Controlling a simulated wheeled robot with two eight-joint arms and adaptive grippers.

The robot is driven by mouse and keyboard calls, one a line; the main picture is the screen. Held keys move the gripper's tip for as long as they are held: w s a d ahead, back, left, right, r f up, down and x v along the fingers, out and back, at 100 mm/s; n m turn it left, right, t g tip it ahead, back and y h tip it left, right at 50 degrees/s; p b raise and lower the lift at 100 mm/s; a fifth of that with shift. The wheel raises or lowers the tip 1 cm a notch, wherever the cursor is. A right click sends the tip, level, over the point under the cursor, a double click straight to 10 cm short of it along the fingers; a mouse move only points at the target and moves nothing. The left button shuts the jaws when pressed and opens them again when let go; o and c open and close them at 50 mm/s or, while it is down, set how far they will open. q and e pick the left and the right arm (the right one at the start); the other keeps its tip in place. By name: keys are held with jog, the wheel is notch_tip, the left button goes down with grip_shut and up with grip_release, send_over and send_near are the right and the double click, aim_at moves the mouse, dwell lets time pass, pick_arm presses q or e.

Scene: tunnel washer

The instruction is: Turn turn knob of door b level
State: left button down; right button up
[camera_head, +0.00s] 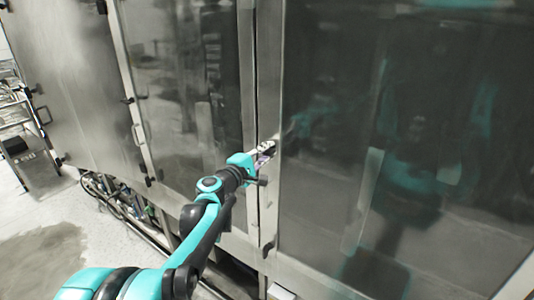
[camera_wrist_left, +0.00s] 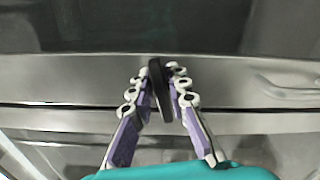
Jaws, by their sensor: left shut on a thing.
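My left gripper (camera_head: 265,152) reaches the metal frame between two glass doors in the head view. In the left wrist view, the gripper (camera_wrist_left: 162,78) has its two fingers shut on a black turn knob (camera_wrist_left: 157,88), one finger on each side. The knob is long and narrow and stands nearly upright in that picture, across the seam between the metal frames. In the head view the fingers mostly hide the knob. No label shows which door is door b. My right gripper is in neither view.
A large glass door (camera_head: 330,120) fills the right, with reflections in it. Another glass door (camera_head: 190,90) and a plain metal panel (camera_head: 70,70) stand to the left.

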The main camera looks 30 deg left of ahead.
pick_arm(q)
jog(key=shift+f+m, duration=0.15)
jog(key=shift+m, duration=1.15)
jog(key=shift+b, duration=0.3)
jog(key=c, duration=1.6)
grip_release()
jog(key=shift+d, duration=0.1)
jog(key=s+a, duration=0.1)
jog(key=s, duration=1.1)
jog(key=shift+f, duration=0.1)
